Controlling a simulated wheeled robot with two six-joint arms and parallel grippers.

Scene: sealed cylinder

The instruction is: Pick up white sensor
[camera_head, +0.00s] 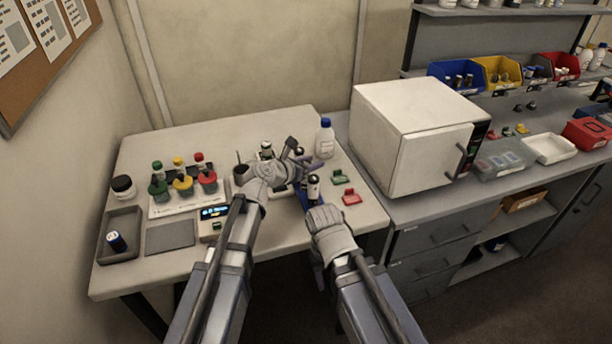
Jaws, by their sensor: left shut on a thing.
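My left gripper (290,154) is over the back right part of the light table. It is shut on a small dark-topped thing (299,153), largely hidden by the fingers, so I cannot tell whether it is the white sensor. A white cylinder with a dark top (314,187) stands upright just in front of my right gripper (311,198). Blue parts show beside the cylinder. I cannot tell whether the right fingers touch it. A small white-topped item (266,147) shows behind my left wrist.
A rack (160,208) holds green, yellow and red-topped bottles. A blue-capped bottle (325,138) stands behind the grippers. Green (342,177) and red (351,197) pieces lie right, near a white oven (410,135).

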